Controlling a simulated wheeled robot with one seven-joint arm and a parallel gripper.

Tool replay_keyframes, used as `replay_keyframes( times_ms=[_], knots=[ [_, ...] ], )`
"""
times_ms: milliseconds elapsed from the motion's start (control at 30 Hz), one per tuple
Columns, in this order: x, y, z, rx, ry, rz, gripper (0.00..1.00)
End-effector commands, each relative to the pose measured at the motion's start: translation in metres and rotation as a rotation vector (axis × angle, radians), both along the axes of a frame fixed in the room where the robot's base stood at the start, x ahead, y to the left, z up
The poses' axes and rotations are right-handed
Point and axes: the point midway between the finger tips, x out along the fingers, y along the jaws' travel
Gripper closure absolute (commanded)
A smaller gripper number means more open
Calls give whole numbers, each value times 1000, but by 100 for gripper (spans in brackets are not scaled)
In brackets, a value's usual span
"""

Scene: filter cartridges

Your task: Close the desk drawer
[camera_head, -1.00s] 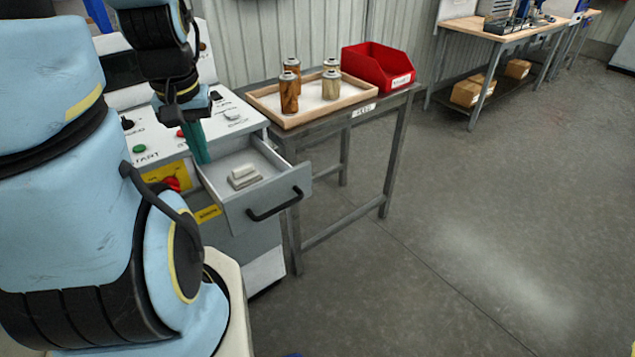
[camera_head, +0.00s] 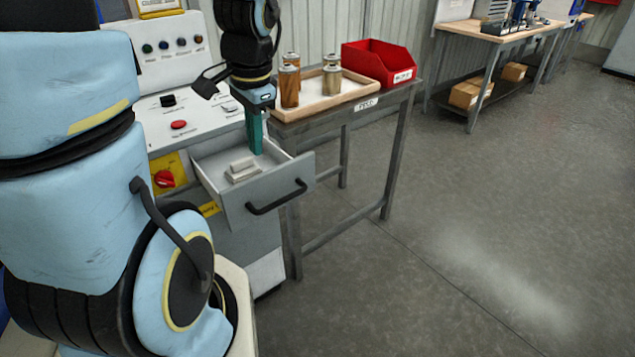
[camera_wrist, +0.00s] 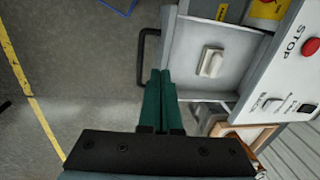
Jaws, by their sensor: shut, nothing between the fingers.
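The grey desk drawer (camera_head: 236,203) is pulled out from the front of the control desk (camera_head: 186,137). A black bar handle (camera_head: 277,198) is on its front panel. A pale block-shaped item (camera_head: 243,170) lies inside on the drawer floor. My gripper (camera_head: 256,152), with green fingers, points down and is shut and empty. In the head view it appears over the back right part of the drawer.
A side table right of the desk carries a wooden tray (camera_head: 330,109) with several cartridges (camera_head: 332,79) and a red bin (camera_head: 378,63). A workbench (camera_head: 497,33) with boxes below stands farther back. The floor (camera_head: 440,230) on the right is clear.

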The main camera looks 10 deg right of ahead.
Motion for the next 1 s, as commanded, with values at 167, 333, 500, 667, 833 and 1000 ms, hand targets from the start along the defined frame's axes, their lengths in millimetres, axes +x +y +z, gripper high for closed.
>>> replay_keyframes(
  times_ms=[167,333,500,667,833,1000],
  knots=[
    [2,-60,-34,138,7,-580,100],
    [-5,-126,-52,323,8,-1205,100],
    [-11,-160,-54,437,9,-1520,100],
    [-10,-165,-58,461,13,-1578,100],
    [-1,-159,-83,459,16,-1574,100],
    [10,-153,-117,458,16,-1572,100]
  ],
)
